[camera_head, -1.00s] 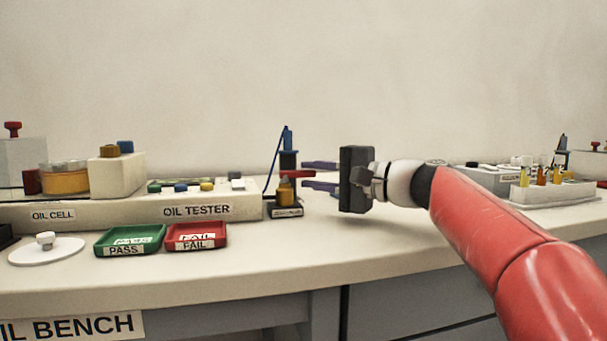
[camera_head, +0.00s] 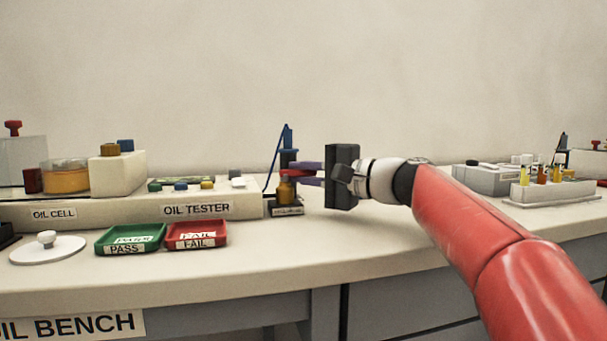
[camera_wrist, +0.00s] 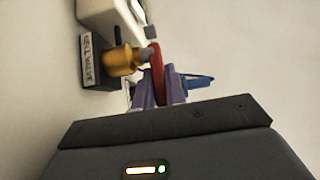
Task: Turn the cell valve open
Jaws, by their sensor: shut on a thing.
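The cell valve is a brass body (camera_head: 286,191) with a red lever handle (camera_head: 292,172), on a small dark stand at the right end of the oil tester. In the wrist view the brass body (camera_wrist: 122,60) sits beside a "CELL VALVE" label (camera_wrist: 89,61). My gripper (camera_head: 299,174) reaches in from the right, level, with its purple fingers at the handle. In the wrist view my gripper (camera_wrist: 160,80) is shut on the red handle (camera_wrist: 157,62), one finger on each side. The handle's far end is partly hidden by the fingers.
The oil tester (camera_head: 110,210) stands left of the valve. A green PASS tray (camera_head: 130,239), a red FAIL tray (camera_head: 197,236) and a white knobbed lid (camera_head: 47,249) lie in front. A vial rack (camera_head: 556,193) is at right. Bench between is clear.

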